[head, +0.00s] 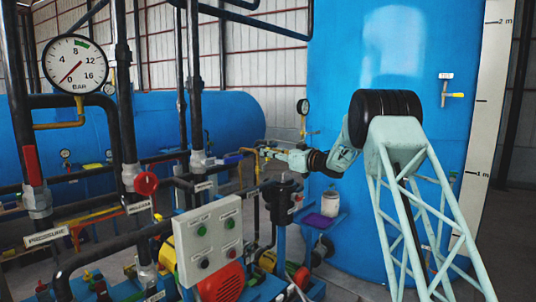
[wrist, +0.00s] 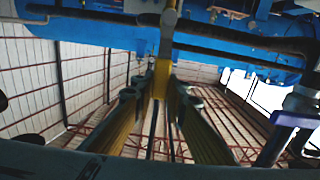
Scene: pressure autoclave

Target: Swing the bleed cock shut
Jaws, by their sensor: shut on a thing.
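My gripper (head: 264,152) reaches left from my arm to the pipework in the middle of the head view. In the wrist view my gripper (wrist: 158,100) has its two fingers on either side of a yellow lever (wrist: 162,78), shut on it. This lever, which looks like the bleed cock's handle, hangs from a grey stem (wrist: 169,20). In the head view a small yellow part (head: 247,150) shows at the fingertips; its exact shape and the cock's angle are too small to tell.
Dark vertical pipes (head: 195,80) stand left of my gripper. A grey control box (head: 208,238) and a dark cylinder (head: 280,192) stand below. A large blue tank (head: 420,60) is behind my arm. A pressure gauge (head: 75,62), its needle near 0, is at upper left.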

